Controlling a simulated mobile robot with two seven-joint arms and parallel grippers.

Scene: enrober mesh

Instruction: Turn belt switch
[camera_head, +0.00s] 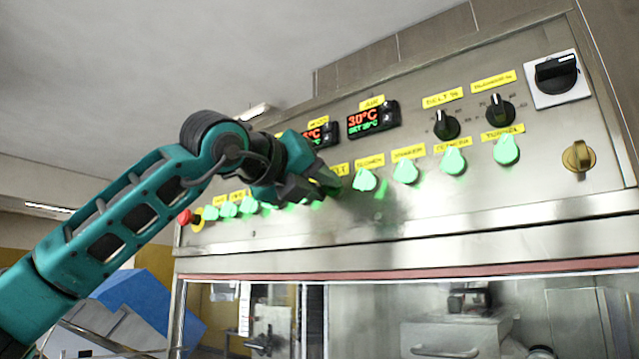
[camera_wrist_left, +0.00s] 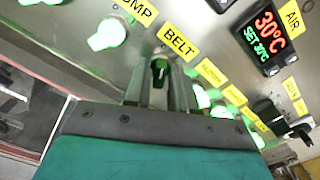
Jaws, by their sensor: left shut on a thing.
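The belt switch (camera_wrist_left: 160,70) sits under the yellow BELT label (camera_wrist_left: 180,43) in the left wrist view. It looks dark, while the switches near it glow bright green. My left gripper (camera_wrist_left: 160,84) is shut on the belt switch, with one finger on each side of it. In the head view my left gripper (camera_head: 330,181) reaches the panel and hides the switch. Only the end of the BELT label (camera_head: 340,169) shows there. My right gripper is in neither view.
The steel control panel (camera_head: 300,228) carries several lit green switches, including one right of the gripper (camera_head: 365,180). A red button (camera_head: 184,216), temperature display (camera_head: 373,119), black knobs (camera_head: 446,125) and brass knob (camera_head: 578,156) are also on it. The pump switch (camera_wrist_left: 107,34) is close by.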

